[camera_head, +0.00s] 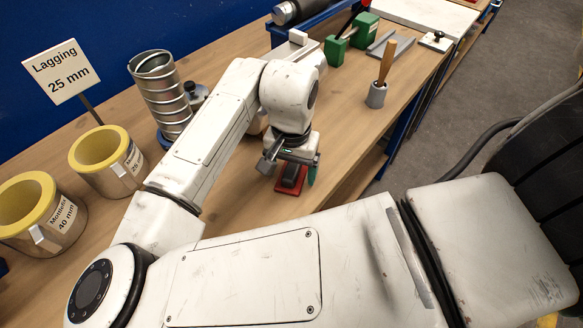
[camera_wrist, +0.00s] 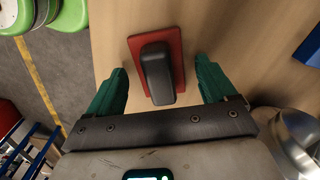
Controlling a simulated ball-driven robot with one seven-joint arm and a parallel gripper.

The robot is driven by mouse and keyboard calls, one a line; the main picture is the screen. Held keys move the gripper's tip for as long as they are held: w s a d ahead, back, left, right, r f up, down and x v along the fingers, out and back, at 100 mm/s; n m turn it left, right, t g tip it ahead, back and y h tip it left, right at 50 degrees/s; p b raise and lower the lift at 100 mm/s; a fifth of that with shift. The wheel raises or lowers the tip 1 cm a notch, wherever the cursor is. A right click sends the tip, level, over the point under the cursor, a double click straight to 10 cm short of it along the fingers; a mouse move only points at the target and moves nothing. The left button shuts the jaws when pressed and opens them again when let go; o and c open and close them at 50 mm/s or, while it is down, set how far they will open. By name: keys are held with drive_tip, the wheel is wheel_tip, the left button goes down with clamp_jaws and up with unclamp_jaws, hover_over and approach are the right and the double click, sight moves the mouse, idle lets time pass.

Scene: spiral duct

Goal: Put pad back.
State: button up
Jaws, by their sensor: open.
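The pad, a red rectangular plate with a raised black grip, lies flat on the wooden bench near its front edge, in the head view (camera_head: 288,191) and in the wrist view (camera_wrist: 177,49). My gripper (camera_head: 294,168) is directly over the pad, pointing down. In the wrist view my gripper (camera_wrist: 160,80) is open, with its green fingers apart on either side of the black grip (camera_wrist: 158,75). Clear bench shows between each finger and the grip, and I see no contact. My arm hides part of the bench behind the gripper.
A spiral metal duct (camera_head: 162,98) stands at the back left. Two yellow-lined lagging rings (camera_head: 102,160) and a "Lagging 25 mm" sign (camera_head: 60,72) are farther left. A brush in a grey cup (camera_head: 377,94) and a green tool (camera_head: 350,38) are to the right. Bench around the pad is clear.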

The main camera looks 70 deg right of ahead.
sight(292, 169)
wheel_tip(292, 169, up, 12)
drive_tip(key=shift+f, duration=0.15)
drive_tip(key=shift+p, duration=0.3)
idle(0.4)
